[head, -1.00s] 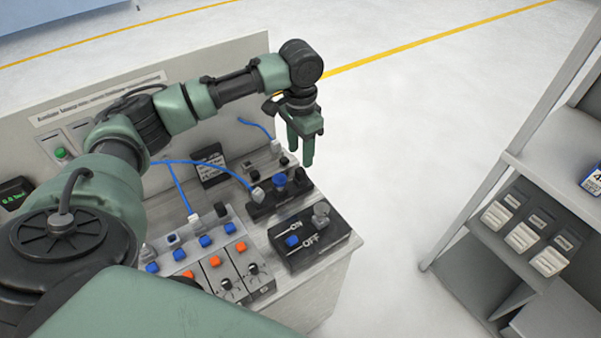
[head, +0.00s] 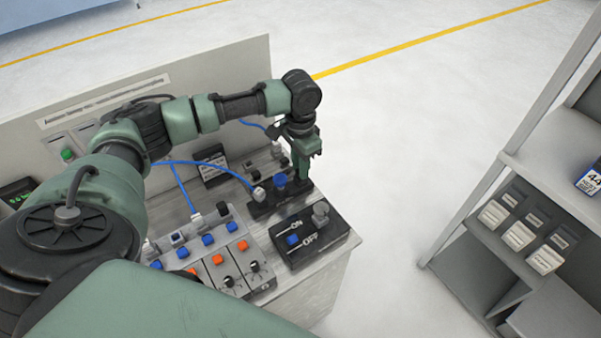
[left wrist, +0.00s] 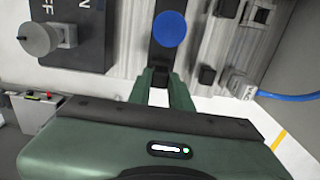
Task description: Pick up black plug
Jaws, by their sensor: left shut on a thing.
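The black plug (left wrist: 160,77) shows in the left wrist view at the end of a black strip, between the two green fingertips. My left gripper (left wrist: 161,88) is shut on it. In the head view my left gripper (head: 302,172) points down at the far right end of the black socket strip (head: 262,210), and its fingers hide the plug there. The plug appears to be still at the strip; I cannot tell whether it is seated. A blue round knob (head: 280,180) stands on the strip just left of the fingers. My right gripper is not in view.
A black ON/OFF switch box (head: 310,238) sits in front of the strip. Blue cables (head: 215,164) run across the bench behind it. A panel of blue and orange buttons (head: 207,240) lies to the left. A grey shelf (head: 510,240) stands right, across open floor.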

